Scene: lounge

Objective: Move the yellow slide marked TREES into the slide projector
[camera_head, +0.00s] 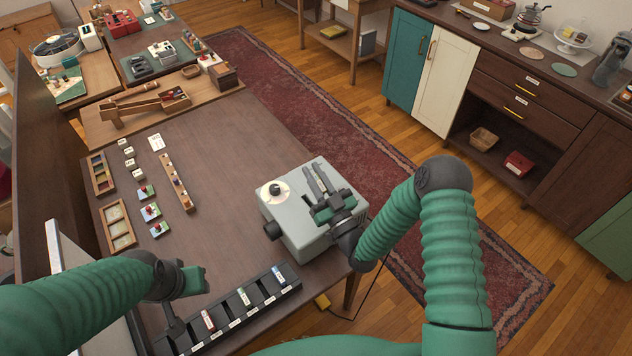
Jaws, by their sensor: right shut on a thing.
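The slide projector (288,228) is a pale grey box with a round white disc on top, at the right end of the brown table. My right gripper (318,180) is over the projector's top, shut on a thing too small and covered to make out. I cannot pick out the yellow TREES slide or read its label. A dark slotted rack (262,300) along the near table edge holds several slides, with red, green and blue faces. My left gripper (192,282) is low above the left part of the rack; its fingers do not show clearly.
Small blocks and picture tiles (150,212), two wooden frames (117,226) and a narrow wooden strip (178,184) lie on the table's left part. The table's middle is clear. A wooden tray (160,104) stands at the far end. A cord runs below the right edge.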

